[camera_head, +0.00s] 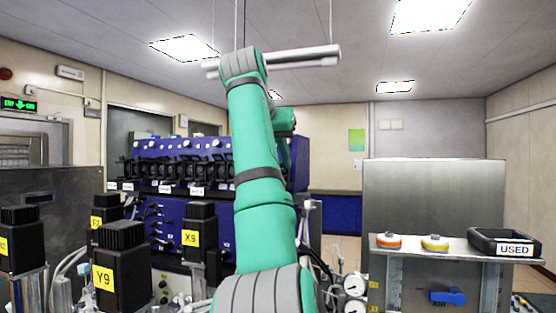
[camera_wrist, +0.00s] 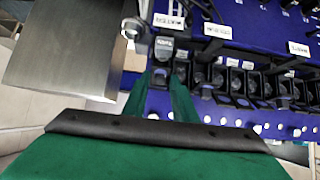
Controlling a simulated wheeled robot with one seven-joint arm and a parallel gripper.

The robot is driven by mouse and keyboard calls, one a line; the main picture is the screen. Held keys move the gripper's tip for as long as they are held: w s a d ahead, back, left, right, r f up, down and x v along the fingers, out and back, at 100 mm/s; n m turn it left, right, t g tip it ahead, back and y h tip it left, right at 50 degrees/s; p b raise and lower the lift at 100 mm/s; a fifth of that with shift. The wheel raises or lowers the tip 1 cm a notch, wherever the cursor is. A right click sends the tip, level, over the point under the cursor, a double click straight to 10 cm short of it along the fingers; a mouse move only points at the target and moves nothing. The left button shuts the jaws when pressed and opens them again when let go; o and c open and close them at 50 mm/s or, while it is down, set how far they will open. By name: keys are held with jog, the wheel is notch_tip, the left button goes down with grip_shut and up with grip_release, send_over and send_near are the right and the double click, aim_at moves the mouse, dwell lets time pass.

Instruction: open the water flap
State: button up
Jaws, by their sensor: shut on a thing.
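The blue pump unit (camera_wrist: 255,28) fills the upper right of the wrist view, with a row of black flaps and white labels. My gripper (camera_wrist: 163,78) reaches up to the leftmost flap, the water flap (camera_wrist: 163,48), a dark grey piece at the fingertips. The green fingers are shut on it. The white label (camera_wrist: 169,21) above it is too blurred to read surely. I cannot tell how far the flap is swung. In the head view the blue unit (camera_head: 180,165) stands behind my green arm, which hides my gripper and that flap.
Neighbouring black flaps (camera_wrist: 235,82) sit close beside the held one. A metal panel (camera_wrist: 65,45) stands left in the wrist view. In the head view, black motor blocks (camera_head: 118,272) stand at left, and a metal shelf (camera_head: 455,252) with a "USED" tray (camera_head: 504,242) at right.

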jog(key=shift+r, duration=0.25)
jog(key=o, duration=0.7)
jog(key=shift+f, duration=0.1)
jog(key=v, duration=0.7)
jog(key=shift+s, duration=0.2)
jog(key=shift+w, duration=0.1)
